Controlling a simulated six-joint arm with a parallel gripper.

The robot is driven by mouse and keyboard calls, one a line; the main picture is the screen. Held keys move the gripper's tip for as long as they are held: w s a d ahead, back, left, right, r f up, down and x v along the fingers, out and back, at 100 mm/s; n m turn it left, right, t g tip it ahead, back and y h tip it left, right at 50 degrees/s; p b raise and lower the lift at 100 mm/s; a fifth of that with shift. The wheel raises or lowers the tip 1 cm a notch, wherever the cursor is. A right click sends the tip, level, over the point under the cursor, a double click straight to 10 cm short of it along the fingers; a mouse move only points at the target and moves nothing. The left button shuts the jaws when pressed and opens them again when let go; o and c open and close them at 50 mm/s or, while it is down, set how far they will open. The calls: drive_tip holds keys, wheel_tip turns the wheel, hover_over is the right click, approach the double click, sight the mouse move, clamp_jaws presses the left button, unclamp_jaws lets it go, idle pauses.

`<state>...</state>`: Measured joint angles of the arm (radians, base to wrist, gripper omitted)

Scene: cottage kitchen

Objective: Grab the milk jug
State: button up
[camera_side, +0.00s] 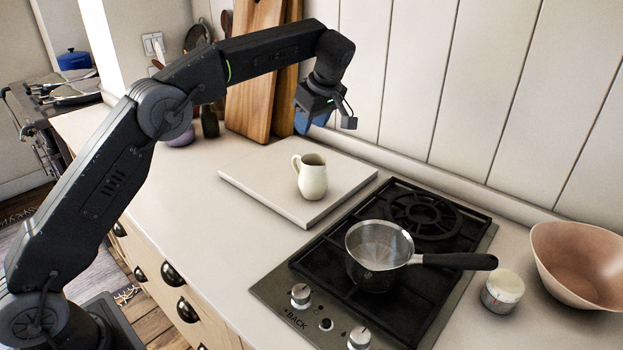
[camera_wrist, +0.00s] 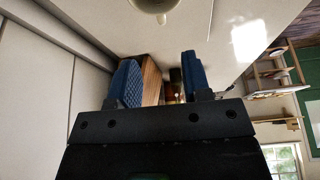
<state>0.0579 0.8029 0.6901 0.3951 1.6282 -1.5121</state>
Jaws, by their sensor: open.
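The milk jug (camera_side: 312,178) is small, cream-coloured and upright, with its handle to the left in the side view. It stands on a pale board (camera_side: 245,186) on the counter. My gripper (camera_side: 311,119) is open and empty, up behind the jug near the wooden boards and apart from it. In the wrist view, the two blue finger pads are spread, with a gap between them (camera_wrist: 161,76).
A black gas hob (camera_side: 390,215) with a steel saucepan (camera_side: 375,270) lies right of the board. A lidded jar (camera_side: 502,291) and a pinkish bowl (camera_side: 580,262) are farther right. Tall wooden boards (camera_side: 252,98) lean at the back. The counter (camera_side: 185,200) left of the pale board is clear.

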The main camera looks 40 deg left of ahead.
sight(296, 156)
drive_tip(key=x, duration=0.7)
drive_tip(key=shift+f, duration=0.1)
drive_tip(key=x, duration=0.5)
drive_tip(key=shift+s+a, duration=0.1)
drive_tip(key=shift+a, duration=0.1)
clamp_jaws()
